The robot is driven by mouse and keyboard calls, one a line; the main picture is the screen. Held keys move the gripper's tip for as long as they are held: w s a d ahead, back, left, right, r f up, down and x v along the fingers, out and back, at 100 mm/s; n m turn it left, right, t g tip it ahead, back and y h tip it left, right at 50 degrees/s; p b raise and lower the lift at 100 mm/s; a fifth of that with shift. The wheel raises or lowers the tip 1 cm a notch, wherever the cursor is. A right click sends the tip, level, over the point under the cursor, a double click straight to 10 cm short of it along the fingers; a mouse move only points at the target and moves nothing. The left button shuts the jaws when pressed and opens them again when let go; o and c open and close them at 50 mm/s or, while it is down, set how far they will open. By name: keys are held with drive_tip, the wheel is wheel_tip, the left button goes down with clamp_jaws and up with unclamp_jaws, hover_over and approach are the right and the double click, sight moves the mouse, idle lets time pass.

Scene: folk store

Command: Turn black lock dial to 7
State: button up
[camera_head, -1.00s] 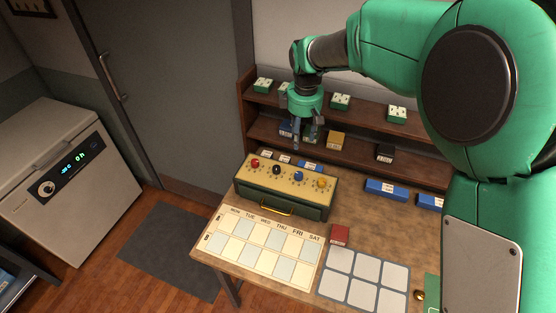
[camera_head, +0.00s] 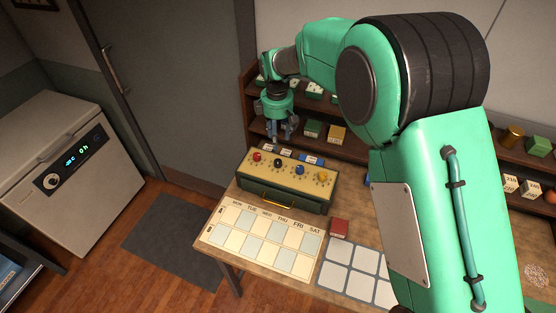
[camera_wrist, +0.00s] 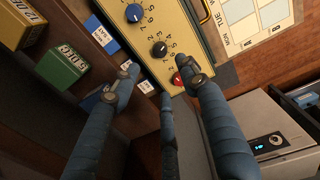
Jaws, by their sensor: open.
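The black lock dial (camera_head: 278,163) is the second from the left of the dials on the sloped yellow top of a green lock box (camera_head: 285,201). In the wrist view the black dial (camera_wrist: 159,49) shows ahead of the fingers, with small numbers around it; its setting is too small to read surely. My gripper (camera_head: 284,137) is open and empty, pointing down above and behind the box. No finger visibly grips the black dial.
The blue dial (camera_head: 300,169) and yellow dial (camera_head: 322,177) sit right of the black one. A day chart (camera_head: 262,240) and a red box (camera_head: 339,228) lie in front. A wooden shelf (camera_head: 349,151) with small boxes stands behind.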

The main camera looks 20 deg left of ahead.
sight(278, 161)
drive_tip(key=f, duration=1.3)
drive_tip(key=shift+w+f+b, duration=0.25)
drive_tip(key=shift+w+b, duration=0.05)
drive_tip(key=shift+b, duration=0.05)
drive_tip(key=shift+c, duration=0.5)
clamp_jaws()
